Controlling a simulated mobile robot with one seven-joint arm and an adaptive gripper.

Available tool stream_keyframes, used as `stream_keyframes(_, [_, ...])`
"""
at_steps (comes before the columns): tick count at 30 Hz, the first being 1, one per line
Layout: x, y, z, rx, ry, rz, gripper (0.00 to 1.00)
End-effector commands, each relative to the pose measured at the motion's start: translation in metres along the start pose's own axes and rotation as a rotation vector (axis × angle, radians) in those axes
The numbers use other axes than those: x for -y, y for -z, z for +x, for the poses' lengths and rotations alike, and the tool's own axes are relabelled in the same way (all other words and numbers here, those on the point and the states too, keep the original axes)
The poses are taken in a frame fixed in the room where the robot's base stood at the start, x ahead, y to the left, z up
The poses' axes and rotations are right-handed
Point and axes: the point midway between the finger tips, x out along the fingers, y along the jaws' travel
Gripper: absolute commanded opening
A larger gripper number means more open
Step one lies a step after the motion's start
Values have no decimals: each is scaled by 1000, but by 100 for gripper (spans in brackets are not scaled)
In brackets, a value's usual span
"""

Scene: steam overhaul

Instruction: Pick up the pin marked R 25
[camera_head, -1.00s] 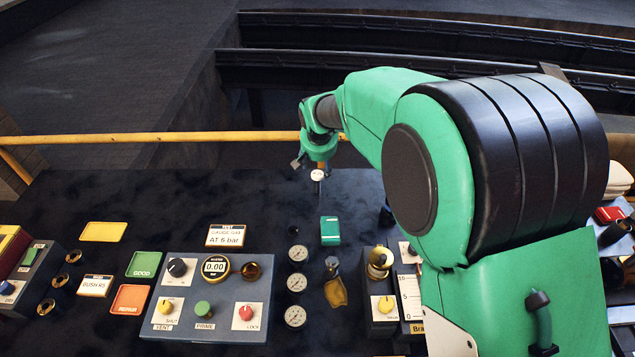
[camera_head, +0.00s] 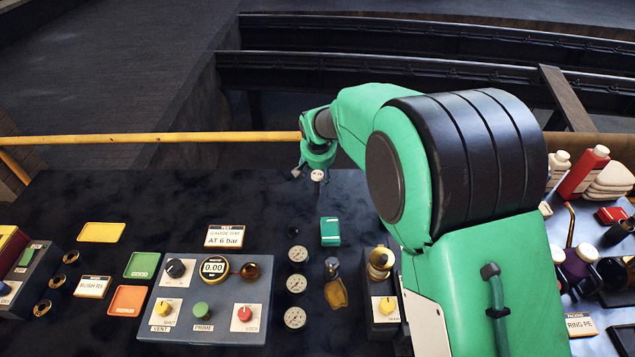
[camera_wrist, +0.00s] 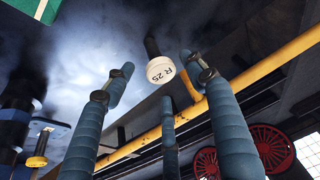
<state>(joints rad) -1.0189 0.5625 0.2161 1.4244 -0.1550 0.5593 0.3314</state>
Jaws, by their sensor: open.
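The pin marked R 25 (camera_wrist: 160,70) has a round white head with dark lettering and a dark shank. In the wrist view its head shows between the spread fingers of my gripper (camera_wrist: 154,77), which is open and empty. No finger visibly touches the pin. In the head view the pin's white head (camera_head: 317,175) shows at the far side of the dark bench, just below my gripper (camera_head: 310,168). The fingers are mostly hidden there.
A yellow rail (camera_head: 150,137) runs behind the bench (camera_head: 150,200). A green box (camera_head: 330,231), several gauges (camera_head: 297,283) and a control panel (camera_head: 210,325) stand nearer. Bottles (camera_head: 583,172) stand at the right. Bare bench lies left of the pin.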

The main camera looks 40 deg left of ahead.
Motion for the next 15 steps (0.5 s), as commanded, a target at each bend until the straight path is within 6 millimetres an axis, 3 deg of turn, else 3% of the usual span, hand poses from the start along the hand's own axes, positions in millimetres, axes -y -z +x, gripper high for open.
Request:
stream_keyframes(7, [2, 0, 30, 2, 0, 0, 56])
stream_keyframes(15, [2, 0, 40, 1, 0, 0, 56])
